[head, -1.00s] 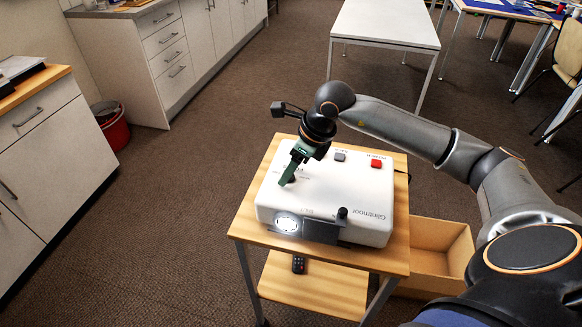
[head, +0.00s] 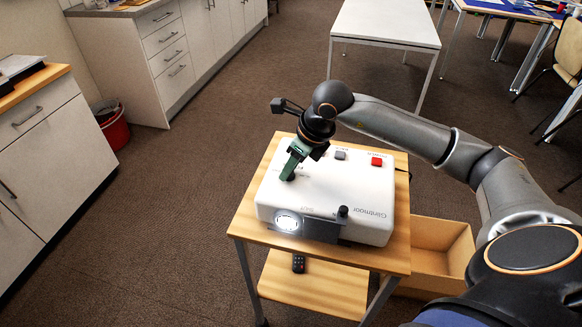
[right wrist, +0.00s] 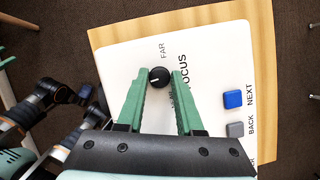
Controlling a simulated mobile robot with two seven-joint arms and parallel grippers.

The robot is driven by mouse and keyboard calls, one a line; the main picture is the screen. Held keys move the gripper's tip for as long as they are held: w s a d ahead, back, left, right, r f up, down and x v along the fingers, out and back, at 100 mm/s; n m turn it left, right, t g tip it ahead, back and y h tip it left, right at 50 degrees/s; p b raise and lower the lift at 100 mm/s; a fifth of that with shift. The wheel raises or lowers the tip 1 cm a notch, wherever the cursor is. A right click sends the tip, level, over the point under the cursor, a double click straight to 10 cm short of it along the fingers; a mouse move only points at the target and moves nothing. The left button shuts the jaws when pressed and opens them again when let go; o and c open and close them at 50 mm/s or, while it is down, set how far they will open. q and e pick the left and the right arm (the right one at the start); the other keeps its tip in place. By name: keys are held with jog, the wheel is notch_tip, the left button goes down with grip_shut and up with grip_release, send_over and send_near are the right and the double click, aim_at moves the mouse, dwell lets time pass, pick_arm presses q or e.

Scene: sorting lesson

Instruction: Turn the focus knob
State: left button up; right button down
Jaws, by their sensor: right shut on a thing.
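The white projector (head: 330,190) stands on a wooden-topped stand, its lens (head: 287,221) lit. The focus knob (right wrist: 159,77) is small, round and black with a short white mark, beside the words FOCUS and FAR in the right wrist view. A second label is partly hidden by a finger. My right gripper (right wrist: 161,79) has its two green fingers shut on the knob, one on each side. In the head view my right gripper (head: 288,178) reaches down to the projector's top and hides the knob. My left gripper is not in view.
A red button (head: 376,161), a grey button (head: 340,155) and a black upright knob (head: 343,211) are on the projector. A blue button (right wrist: 233,99) shows in the wrist view. An open box (head: 440,250) stands at right.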

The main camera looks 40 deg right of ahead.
jog(key=shift+m+h, duration=0.3)
jog(key=shift+m, duration=0.5)
jog(key=c, duration=0.6)
grip_release()
jog(key=shift+o, duration=0.2)
jog(key=shift+r, duration=0.1)
jog(key=v, duration=1.2)
jog(key=shift+s, duration=0.3)
jog(key=shift+s, duration=0.1)
